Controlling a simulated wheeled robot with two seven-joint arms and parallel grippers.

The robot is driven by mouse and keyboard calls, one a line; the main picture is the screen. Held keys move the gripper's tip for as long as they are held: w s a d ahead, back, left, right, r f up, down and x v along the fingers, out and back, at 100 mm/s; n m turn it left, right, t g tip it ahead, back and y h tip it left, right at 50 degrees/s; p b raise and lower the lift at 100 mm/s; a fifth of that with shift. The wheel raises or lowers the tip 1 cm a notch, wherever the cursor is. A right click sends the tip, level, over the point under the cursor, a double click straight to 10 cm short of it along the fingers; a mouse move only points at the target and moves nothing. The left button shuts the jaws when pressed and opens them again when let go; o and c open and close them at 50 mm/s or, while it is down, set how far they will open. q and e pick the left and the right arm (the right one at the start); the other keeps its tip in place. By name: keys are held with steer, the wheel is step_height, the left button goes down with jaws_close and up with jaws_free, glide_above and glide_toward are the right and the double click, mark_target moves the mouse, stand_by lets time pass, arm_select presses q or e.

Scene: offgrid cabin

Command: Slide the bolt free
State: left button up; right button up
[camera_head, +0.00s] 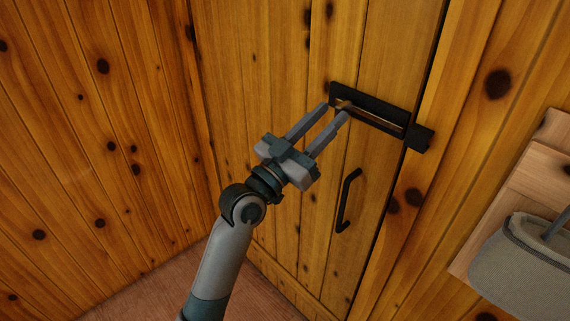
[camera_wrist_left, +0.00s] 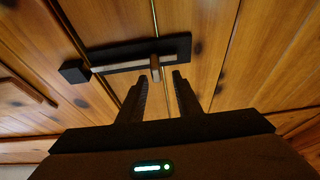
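The bolt (camera_head: 372,118) is a light metal rod on a black plate (camera_head: 362,95) across the wooden door (camera_head: 290,80). Its right end reaches the black keeper (camera_head: 419,138) on the frame. In the left wrist view the rod (camera_wrist_left: 118,66) runs toward the keeper (camera_wrist_left: 74,71), and its short knob (camera_wrist_left: 155,68) sticks out toward the camera. My left gripper (camera_head: 338,110) is open, its fingertips close to the knob end of the bolt. In the left wrist view the knob lies just ahead of the gap between the fingers (camera_wrist_left: 163,80), not clearly between them. My right gripper is not in view.
A black door handle (camera_head: 347,200) sits below the bolt. A grey fabric-like container (camera_head: 520,260) and a pale wooden board (camera_head: 535,175) are at the right. The plank wall (camera_head: 90,150) on the left is bare, and floor shows at the bottom.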

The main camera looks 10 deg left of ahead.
arm_select(q)
steer(key=b+v, duration=0.4)
steer(key=v, duration=0.9)
steer(key=shift+r, duration=0.1)
